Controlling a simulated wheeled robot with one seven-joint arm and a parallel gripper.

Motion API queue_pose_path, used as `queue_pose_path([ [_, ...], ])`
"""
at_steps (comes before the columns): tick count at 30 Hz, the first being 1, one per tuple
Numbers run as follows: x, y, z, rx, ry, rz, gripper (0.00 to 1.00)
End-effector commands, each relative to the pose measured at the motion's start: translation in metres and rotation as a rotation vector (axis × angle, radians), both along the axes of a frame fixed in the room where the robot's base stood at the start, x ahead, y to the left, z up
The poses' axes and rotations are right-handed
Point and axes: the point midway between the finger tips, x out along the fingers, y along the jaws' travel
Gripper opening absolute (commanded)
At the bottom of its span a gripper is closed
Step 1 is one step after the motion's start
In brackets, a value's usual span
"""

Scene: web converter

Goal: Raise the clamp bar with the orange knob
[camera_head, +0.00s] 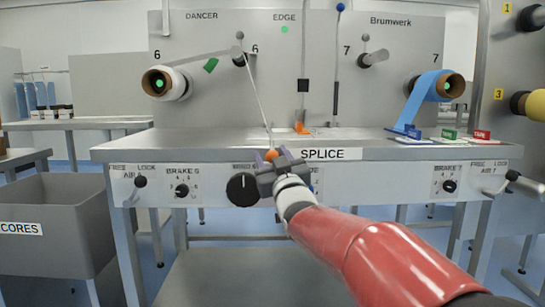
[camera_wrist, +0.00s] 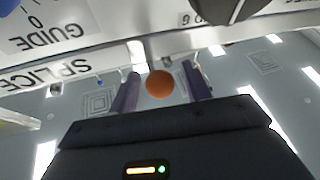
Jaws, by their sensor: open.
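The round orange knob (camera_head: 271,155) shows at the front edge of the splice table, just left of the SPLICE label. My gripper (camera_head: 270,158) is open, with a finger on each side of the knob. In the wrist view the knob (camera_wrist: 160,84) sits between the two dark fingers of my gripper (camera_wrist: 162,88), with a visible gap on both sides. I cannot tell how deep it lies between them. The clamp bar itself cannot be made out clearly; my gripper covers part of the table front.
The splice table (camera_head: 210,153) carries an orange piece (camera_head: 301,128) near the web. A black dial (camera_head: 242,189) is close at left below my gripper. A blue roll (camera_head: 428,92) hangs at right. A grey cores bin (camera_head: 60,215) stands at left.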

Motion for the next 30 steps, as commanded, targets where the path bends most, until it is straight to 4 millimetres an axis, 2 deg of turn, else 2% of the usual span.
queue_pose_path([
  [5,0.000,0.000,0.000,0.000,0.000,0.000,0.48],
  [6,0.000,0.000,0.000,0.000,0.000,0.000,0.46],
  [17,0.000,0.000,0.000,0.000,0.000,0.000,0.00],
  [24,0.000,0.000,0.003,0.000,0.004,0.000,0.00],
  [30,0.000,0.000,0.025,0.001,0.039,0.001,0.00],
])
